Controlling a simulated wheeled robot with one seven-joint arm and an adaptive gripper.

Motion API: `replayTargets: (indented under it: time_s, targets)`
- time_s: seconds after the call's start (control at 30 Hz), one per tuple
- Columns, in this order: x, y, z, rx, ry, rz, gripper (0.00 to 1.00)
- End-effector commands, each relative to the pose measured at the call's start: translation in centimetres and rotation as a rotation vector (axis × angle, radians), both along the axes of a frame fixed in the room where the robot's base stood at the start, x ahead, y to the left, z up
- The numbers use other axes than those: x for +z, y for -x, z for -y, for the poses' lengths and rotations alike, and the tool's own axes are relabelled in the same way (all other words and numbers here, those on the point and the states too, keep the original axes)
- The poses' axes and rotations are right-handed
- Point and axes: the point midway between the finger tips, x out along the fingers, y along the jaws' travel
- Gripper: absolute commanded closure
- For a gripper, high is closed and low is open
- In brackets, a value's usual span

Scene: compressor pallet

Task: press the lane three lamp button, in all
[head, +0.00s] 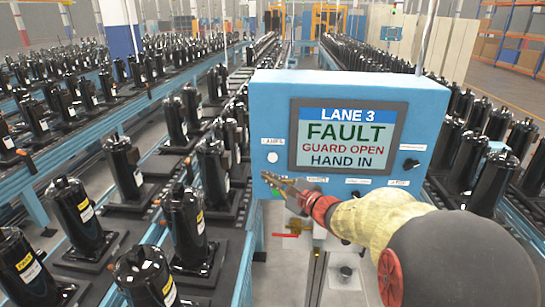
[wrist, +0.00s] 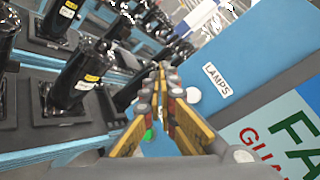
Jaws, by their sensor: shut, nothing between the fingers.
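The blue Lane 3 panel (head: 440,130) carries a white round button (head: 272,157) under a label reading LAMPS. In the wrist view the closed fingertips (wrist: 166,70) show left of the button. A gap to the button seems to remain, but I cannot tell how large.
The panel's screen (head: 348,137) reads LANE 3, FAULT, GUARD OPEN, HAND IN. A black knob (head: 411,164) is at its right, and a green part (wrist: 148,135) shows beside the fingers. Black compressors (head: 184,220) stand on conveyor lanes to the left, with more lanes at the right.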

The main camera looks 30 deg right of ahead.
Motion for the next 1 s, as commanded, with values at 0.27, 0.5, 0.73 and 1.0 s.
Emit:
replayTargets:
  time_s: [0.27, 0.5, 0.73, 1.0]
  targets:
    - [0.1, -0.5, 0.3, 0.001, 0.000, -0.001, 1.00]
    - [0.1, -2.7, 1.8, 0.002, -0.001, -0.002, 1.00]
    - [0.2, -5.2, 3.4, 0.003, 0.001, -0.001, 1.00]
    - [-0.1, -7.0, 4.6, 0.003, 0.001, -0.001, 1.00]
